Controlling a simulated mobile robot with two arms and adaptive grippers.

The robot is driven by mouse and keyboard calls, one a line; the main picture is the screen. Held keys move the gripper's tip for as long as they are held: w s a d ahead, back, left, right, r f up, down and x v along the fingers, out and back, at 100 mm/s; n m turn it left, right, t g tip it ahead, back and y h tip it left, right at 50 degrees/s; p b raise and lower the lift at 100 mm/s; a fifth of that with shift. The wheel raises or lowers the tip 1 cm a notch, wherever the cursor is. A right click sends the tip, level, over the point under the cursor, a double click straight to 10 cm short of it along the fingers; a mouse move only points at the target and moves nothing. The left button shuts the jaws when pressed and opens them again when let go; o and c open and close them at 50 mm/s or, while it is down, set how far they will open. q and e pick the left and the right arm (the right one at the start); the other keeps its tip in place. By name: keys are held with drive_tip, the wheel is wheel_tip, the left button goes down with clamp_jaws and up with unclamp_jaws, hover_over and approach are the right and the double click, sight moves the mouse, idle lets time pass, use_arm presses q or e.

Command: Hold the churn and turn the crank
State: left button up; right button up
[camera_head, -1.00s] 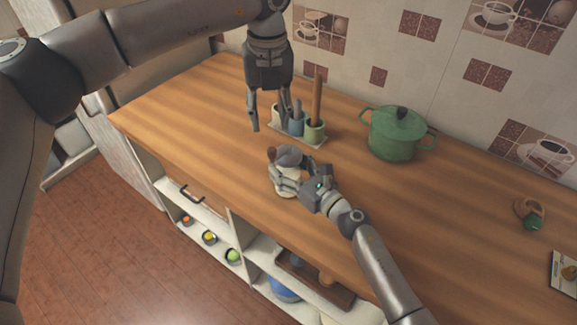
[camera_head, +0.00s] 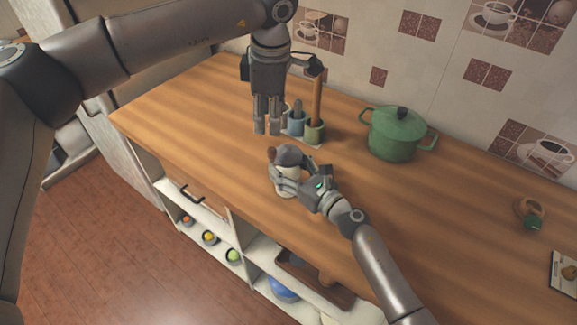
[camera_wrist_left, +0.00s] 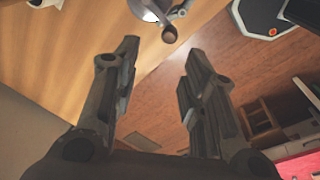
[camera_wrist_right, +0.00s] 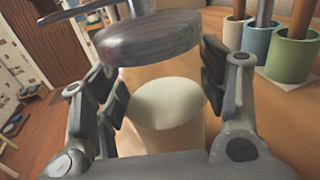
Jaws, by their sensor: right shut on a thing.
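The churn (camera_head: 287,172) stands on the wooden counter, with a pale body, a rounded grey lid and a brown crank knob (camera_head: 271,153) on its left side. My right gripper (camera_head: 296,178) is shut around the churn's body. In the right wrist view the pale body (camera_wrist_right: 166,112) sits between the fingers, below the dark lid (camera_wrist_right: 145,38). My left gripper (camera_head: 267,131) points down above the counter, behind and left of the churn, and is empty. In the left wrist view its fingers (camera_wrist_left: 158,75) are apart, and the crank knob (camera_wrist_left: 170,34) shows beyond them near the top.
Several small cups (camera_head: 315,132) with upright utensils stand on a pale tray just right of my left gripper. A green lidded pot (camera_head: 393,135) stands farther right. The tiled wall bounds the back. The counter's front edge is close to the churn. The counter's left part is clear.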

sight(272, 149)
use_arm(q)
drive_tip(key=m, duration=0.5)
drive_tip(key=shift+m, duration=0.3)
drive_tip(key=m, duration=0.6)
drive_tip(key=shift+t, duration=0.3)
drive_tip(key=shift+m, duration=0.3)
drive_tip(key=shift+f, duration=4.95)
drive_tip(key=c, duration=0.7)
